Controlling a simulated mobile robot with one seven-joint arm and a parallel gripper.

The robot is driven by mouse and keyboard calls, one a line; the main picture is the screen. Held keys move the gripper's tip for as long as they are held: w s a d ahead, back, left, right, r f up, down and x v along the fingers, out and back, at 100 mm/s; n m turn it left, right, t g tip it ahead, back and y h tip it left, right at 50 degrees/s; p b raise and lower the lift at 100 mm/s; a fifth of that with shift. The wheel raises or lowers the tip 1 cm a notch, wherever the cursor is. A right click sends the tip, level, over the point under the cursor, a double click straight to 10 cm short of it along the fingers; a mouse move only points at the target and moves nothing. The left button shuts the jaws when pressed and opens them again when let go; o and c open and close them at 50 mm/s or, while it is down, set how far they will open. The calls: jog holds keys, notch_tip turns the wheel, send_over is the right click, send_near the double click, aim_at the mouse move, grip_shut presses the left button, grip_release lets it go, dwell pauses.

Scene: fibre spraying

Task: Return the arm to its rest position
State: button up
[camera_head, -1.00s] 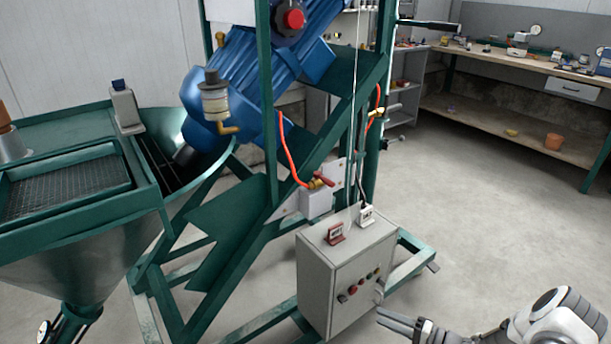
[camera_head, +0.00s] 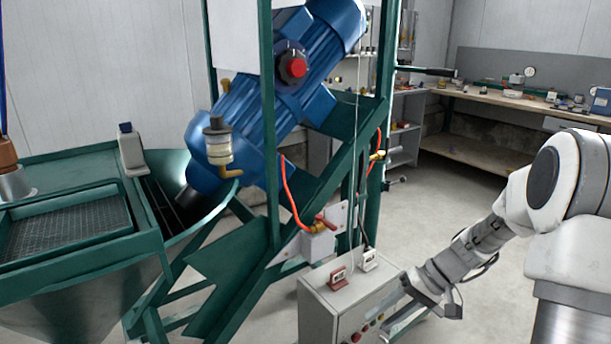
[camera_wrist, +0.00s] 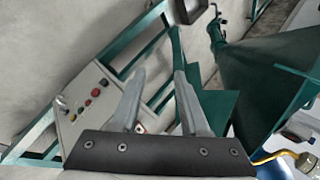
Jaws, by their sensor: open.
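My gripper (camera_head: 402,312) is at the lower right of the head view, by the right side of the grey control box (camera_head: 345,308). My white arm (camera_head: 500,215) reaches in from the right edge. In the wrist view, the two fingers of my gripper (camera_wrist: 160,82) are spread apart with nothing between them. The control box (camera_wrist: 92,108) shows its buttons to the left of the fingers there. I cannot tell from the head view whether the gripper touches the box.
The green frame (camera_head: 270,200) carries a large blue motor (camera_head: 250,110) beside a metal hopper (camera_head: 75,300). A workbench (camera_head: 480,95) stands at the back right. Bare floor (camera_head: 430,190) lies between bench and frame.

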jog(key=s+a+r+t+h, duration=0.3)
jog(key=s+r+t+h, duration=0.4)
jog(key=s+r, duration=1.2)
notch_tip(320, 180, up, 17)
jog(key=g+h+p, duration=0.1)
jog(key=p, duration=1.6)
jog(key=shift+s+d+f, duration=0.15)
jog(key=shift+s+d, duration=0.05)
jog(key=shift+d, duration=0.05)
